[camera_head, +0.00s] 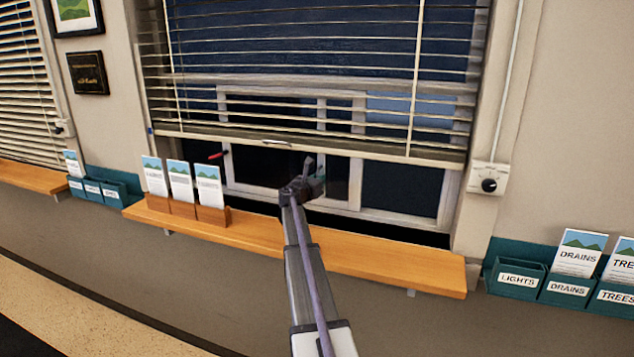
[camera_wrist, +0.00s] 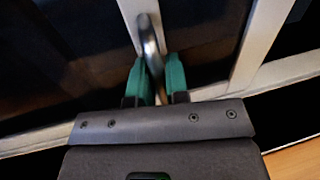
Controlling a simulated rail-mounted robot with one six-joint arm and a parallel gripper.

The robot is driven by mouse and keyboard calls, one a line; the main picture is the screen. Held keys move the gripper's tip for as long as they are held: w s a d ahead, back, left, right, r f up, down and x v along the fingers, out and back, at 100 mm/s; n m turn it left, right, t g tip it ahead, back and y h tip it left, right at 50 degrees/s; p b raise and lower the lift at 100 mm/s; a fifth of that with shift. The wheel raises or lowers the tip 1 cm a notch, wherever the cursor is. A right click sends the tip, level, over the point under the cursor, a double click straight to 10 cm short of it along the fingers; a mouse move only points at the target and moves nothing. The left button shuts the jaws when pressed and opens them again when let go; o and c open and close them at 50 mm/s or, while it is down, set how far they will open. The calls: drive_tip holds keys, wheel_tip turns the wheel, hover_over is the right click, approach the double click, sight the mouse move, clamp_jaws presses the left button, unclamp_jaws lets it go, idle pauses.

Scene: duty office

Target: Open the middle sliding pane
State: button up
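The window's sliding panes stand behind a partly lowered blind. The white frame of a pane (camera_head: 355,185) shows below the blind near my gripper (camera_head: 312,177). In the wrist view, a metal bar handle (camera_wrist: 151,45) stands on a white upright (camera_wrist: 133,12). The green fingers of my gripper (camera_wrist: 157,78) lie close on both sides of its lower part and appear shut on it. The blind hides much of the upper panes, and my gripper hides the handle in the head view.
The blind's bottom rail (camera_head: 300,147) hangs just above my gripper. A wooden sill (camera_head: 390,267) runs below, with leaflet holders (camera_head: 185,208) at its left. A red-tipped piece (camera_head: 217,155) shows at the window's left. A dial box (camera_head: 488,182) is on the right wall.

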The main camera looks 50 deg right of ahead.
drive_tip(key=o, duration=0.4)
drive_tip(key=shift+c, duration=0.2)
drive_tip(key=v, duration=1)
drive_tip(key=shift+a, duration=0.4)
